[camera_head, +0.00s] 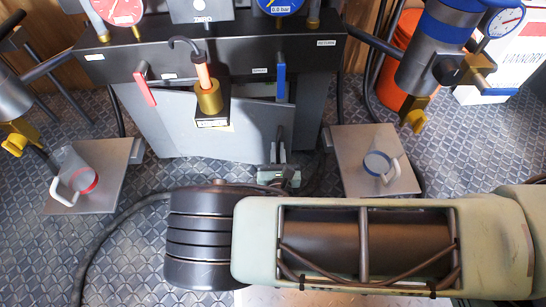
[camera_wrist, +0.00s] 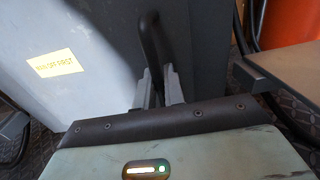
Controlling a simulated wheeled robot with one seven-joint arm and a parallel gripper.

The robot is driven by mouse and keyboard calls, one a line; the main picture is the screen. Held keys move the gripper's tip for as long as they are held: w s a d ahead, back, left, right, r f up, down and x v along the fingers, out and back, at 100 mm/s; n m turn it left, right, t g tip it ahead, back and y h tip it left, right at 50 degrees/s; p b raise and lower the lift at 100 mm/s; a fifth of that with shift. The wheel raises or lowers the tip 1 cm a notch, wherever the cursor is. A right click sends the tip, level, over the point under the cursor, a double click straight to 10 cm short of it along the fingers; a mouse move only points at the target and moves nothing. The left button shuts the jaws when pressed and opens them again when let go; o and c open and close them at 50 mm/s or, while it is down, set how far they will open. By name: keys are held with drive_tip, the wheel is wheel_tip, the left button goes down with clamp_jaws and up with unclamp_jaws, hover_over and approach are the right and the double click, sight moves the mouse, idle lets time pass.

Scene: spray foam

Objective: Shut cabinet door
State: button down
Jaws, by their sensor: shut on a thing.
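The grey cabinet door (camera_head: 250,130) is on the front of the dark cabinet in the head view. Its top edge seems to stand out a little from the cabinet front; how far it is open is hard to tell. The door fills the upper left of the wrist view (camera_wrist: 85,35), with a yellow label on it. My gripper (camera_head: 279,153) is at the door's lower right. In the wrist view my gripper's fingers (camera_wrist: 158,85) are closed around the black upright door handle (camera_wrist: 153,40). The arm covers the floor in front.
A red lever (camera_head: 145,88), a blue lever (camera_head: 281,82) and a brass fitting (camera_head: 208,100) stick out above the door. Side platforms with clear cups flank the cabinet, left (camera_head: 118,160) and right (camera_head: 350,150). An orange bucket (camera_head: 392,80) stands behind right. A dark hose crosses the floor.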

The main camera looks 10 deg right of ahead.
drive_tip(key=w+d+n+y+p, duration=0.1)
drive_tip(key=w+d+y+p, duration=0.1)
drive_tip(key=w, duration=0.7)
drive_tip(key=shift+w+d+n+y+p, duration=0.15)
drive_tip(key=shift+d+n+y+p, duration=0.15)
drive_tip(key=shift+p, duration=0.1)
drive_tip(key=c, duration=1.6)
unclamp_jaws()
drive_tip(key=shift+c, duration=0.2)
drive_tip(key=s+p, duration=0.5)
drive_tip(key=s, duration=1.2)
drive_tip(key=shift+s+d+p, duration=0.2)
drive_tip(key=shift+d+p, duration=0.15)
drive_tip(key=shift+d, duration=0.1)
